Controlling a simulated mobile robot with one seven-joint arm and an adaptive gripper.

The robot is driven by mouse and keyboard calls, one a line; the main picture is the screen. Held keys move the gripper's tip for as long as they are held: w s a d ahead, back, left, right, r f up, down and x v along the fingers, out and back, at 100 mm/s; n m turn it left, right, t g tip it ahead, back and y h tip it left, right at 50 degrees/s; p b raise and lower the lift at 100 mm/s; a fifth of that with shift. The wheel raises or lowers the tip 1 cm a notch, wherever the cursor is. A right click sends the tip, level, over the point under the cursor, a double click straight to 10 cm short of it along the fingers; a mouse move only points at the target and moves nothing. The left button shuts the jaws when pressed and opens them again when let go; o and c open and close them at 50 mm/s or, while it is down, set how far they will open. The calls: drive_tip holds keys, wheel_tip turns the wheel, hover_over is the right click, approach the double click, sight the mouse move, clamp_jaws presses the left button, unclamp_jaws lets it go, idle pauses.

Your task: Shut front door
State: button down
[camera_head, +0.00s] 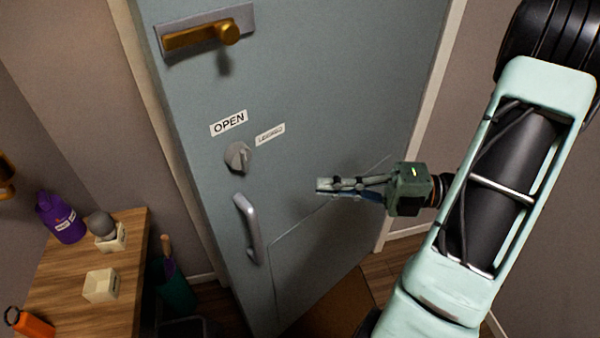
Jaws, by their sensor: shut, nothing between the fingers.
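The front door (330,110) is a grey-blue panel in the middle of the head view, standing within a pale frame. It carries a brass lever handle (205,37) at the top left, a grey knob (238,156) beside an "OPEN" label (229,123), and a silver pull handle (250,229) lower down. The door's left edge looks slightly proud of the frame; I cannot tell exactly how far ajar it is. My gripper (318,187) is shut and empty, in front of the door, right of the knob and pull handle. I cannot tell if it touches the door.
A wooden table (125,262) at the lower left holds a purple jug (60,217), an orange bottle (30,323) and small pale blocks (101,286). A dark green bin (176,288) stands between table and door. A brown mat (335,305) lies at the door's foot.

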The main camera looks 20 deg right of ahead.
sight(267, 174)
drive_tip(key=x, duration=0.3)
drive_tip(key=w+x, duration=0.1)
drive_tip(key=x, duration=0.3)
drive_tip(key=w+p+x, duration=0.1)
drive_tip(key=x, duration=0.3)
drive_tip(key=shift+d, duration=0.15)
drive_tip(key=shift+w, duration=0.5)
drive_tip(key=shift+a, duration=0.25)
